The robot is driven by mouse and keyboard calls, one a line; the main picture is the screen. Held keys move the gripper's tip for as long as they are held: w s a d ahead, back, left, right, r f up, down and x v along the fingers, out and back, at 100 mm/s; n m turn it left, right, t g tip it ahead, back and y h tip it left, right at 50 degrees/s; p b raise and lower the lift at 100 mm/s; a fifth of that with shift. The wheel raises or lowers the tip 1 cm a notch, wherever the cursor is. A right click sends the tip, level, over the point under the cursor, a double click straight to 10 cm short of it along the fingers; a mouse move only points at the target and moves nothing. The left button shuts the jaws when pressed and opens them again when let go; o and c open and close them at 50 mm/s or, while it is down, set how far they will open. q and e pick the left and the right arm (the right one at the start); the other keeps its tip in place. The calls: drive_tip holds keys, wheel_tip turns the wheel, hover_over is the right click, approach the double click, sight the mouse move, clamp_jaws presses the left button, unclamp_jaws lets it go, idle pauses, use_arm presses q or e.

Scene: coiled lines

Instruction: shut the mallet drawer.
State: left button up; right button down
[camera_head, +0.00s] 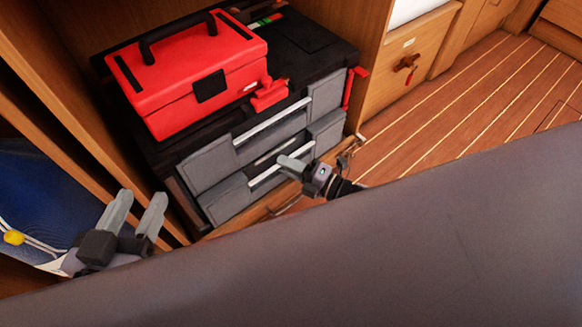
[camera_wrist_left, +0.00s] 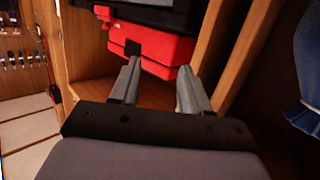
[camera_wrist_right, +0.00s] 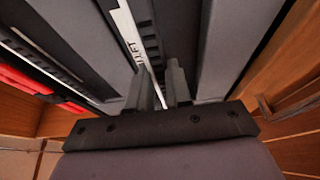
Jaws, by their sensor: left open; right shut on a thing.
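A black tool chest (camera_head: 345,55) with grey drawers stands in a wooden bay. The lower drawer (camera_head: 228,201) has a pale bar handle (camera_head: 262,178). My right gripper (camera_head: 288,164) is at the right part of this handle and shut on it. In the right wrist view, a pale strip (camera_wrist_right: 130,30) beside my right fingers (camera_wrist_right: 160,78) carries lettering ending in "LLET"; the rest is hidden. How far the lower drawer stands out is hard to tell. My left gripper (camera_head: 137,212) is open and empty, left of the chest.
The upper grey drawer (camera_head: 212,165) is just above the lower one. Wooden panels flank the chest. Striped floor (camera_head: 460,105) lies clear to the right.

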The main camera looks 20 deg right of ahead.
drive_tip(key=shift+w+a, duration=0.2)
drive_tip(key=shift+w, duration=0.55)
drive_tip(key=shift+w+a, duration=0.2)
drive_tip(key=shift+w, duration=0.55)
drive_tip(key=c, duration=1)
unclamp_jaws()
drive_tip(key=shift+c, duration=0.2)
drive_tip(key=shift+s+d, duration=0.15)
drive_tip(key=shift+s, duration=0.15)
use_arm(q)
drive_tip(key=shift+w+d+f+n+g+p, duration=0.35)
drive_tip(key=shift+d+g+p, duration=0.2)
drive_tip(key=shift+p, duration=0.65)
use_arm(e)
drive_tip(key=v, duration=0.6)
drive_tip(key=shift+d, duration=0.15)
use_arm(q)
drive_tip(key=shift+d+r, duration=0.1)
drive_tip(key=shift+r, duration=0.05)
use_arm(e)
drive_tip(key=shift+s, duration=0.15)
